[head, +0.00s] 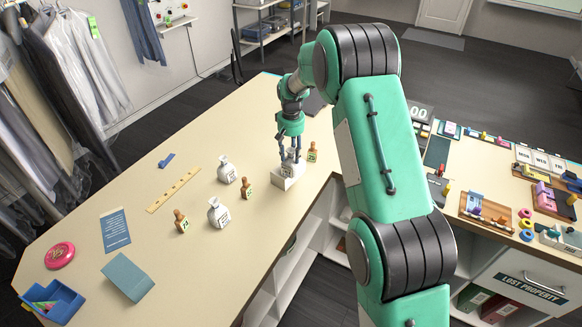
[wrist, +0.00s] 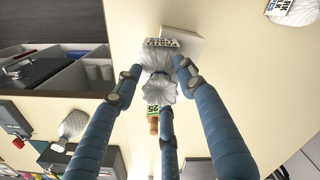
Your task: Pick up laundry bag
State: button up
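A white laundry bag (wrist: 161,87) with a gathered top and a printed tag (wrist: 161,43) stands at the edge of a small white block (wrist: 184,45). In the head view the bag (head: 292,168) is partly hidden by my fingers. My gripper (head: 291,158) points down over it, and its three blue fingers (wrist: 160,82) come down around the bag's top. The fingers look spread, with the bag between them; whether any finger touches it is hard to tell. Two more tagged white bags, a farther one (head: 227,170) and a nearer one (head: 218,213), stand to the left on the counter.
A wooden numbered peg (head: 312,152) stands close beside the gripper. Other pegs (head: 246,187) (head: 181,222) stand among the bags. A wooden ruler (head: 173,190), a blue tray (head: 52,301) and a red disc (head: 60,255) lie further left. Open shelves (head: 292,262) are below the counter edge.

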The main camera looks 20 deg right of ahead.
grip_shut()
jog(key=shift+r, duration=0.2)
dwell(0.3)
jog(key=shift+r, duration=0.6)
notch_tip(320, 180, up, 2)
jog(key=shift+r, duration=0.1)
jog(key=s+r+b, duration=0.1)
jog(key=s, duration=1.5)
jog(key=shift+a+r, duration=0.15)
jog(key=shift+a, duration=0.2)
